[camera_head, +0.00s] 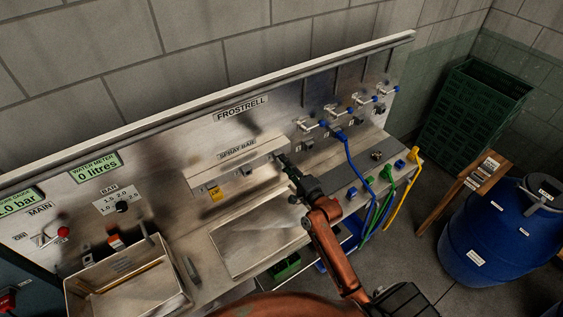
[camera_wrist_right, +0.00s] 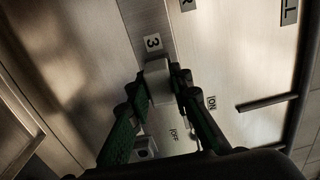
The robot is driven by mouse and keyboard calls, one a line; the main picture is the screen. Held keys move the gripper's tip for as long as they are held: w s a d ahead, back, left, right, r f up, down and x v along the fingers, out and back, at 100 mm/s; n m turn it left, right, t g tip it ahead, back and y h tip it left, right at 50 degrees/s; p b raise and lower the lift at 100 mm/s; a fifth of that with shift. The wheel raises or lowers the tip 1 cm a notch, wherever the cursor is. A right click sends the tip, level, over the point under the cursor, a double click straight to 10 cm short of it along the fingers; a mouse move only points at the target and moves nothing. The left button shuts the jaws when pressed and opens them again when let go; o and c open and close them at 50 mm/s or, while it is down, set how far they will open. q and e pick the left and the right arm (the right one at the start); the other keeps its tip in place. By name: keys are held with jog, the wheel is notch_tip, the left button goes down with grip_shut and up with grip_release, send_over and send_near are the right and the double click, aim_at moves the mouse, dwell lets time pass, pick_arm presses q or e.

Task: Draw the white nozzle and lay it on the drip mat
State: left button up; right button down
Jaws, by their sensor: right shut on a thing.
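My right gripper (camera_head: 281,160) is at the right end of the spray bar (camera_head: 238,163) on the steel panel. In the right wrist view its two green-sided fingers (camera_wrist_right: 158,92) are shut on a pale block-shaped piece, which looks like the white nozzle (camera_wrist_right: 157,72). The nozzle is directly by the label 3 and appears to be still at the bar; I cannot tell if it is seated. My left gripper is not in view.
A yellow nozzle (camera_head: 214,194) hangs at the bar's left part. A shallow steel basin (camera_head: 225,262) lies below the bar. Blue, green and yellow hoses (camera_head: 402,205) hang at the bench's right end. A steel box (camera_head: 85,308) stands at the left. A blue barrel (camera_head: 500,235) stands at the right.

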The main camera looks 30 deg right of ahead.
jog(key=shift+s+d+p, duration=0.15)
jog(key=shift+s+p, duration=0.35)
jog(key=shift+s, duration=0.95)
jog(key=shift+s+d+p, duration=0.1)
jog(key=shift+s+p, duration=0.35)
jog(key=shift+s, duration=0.95)
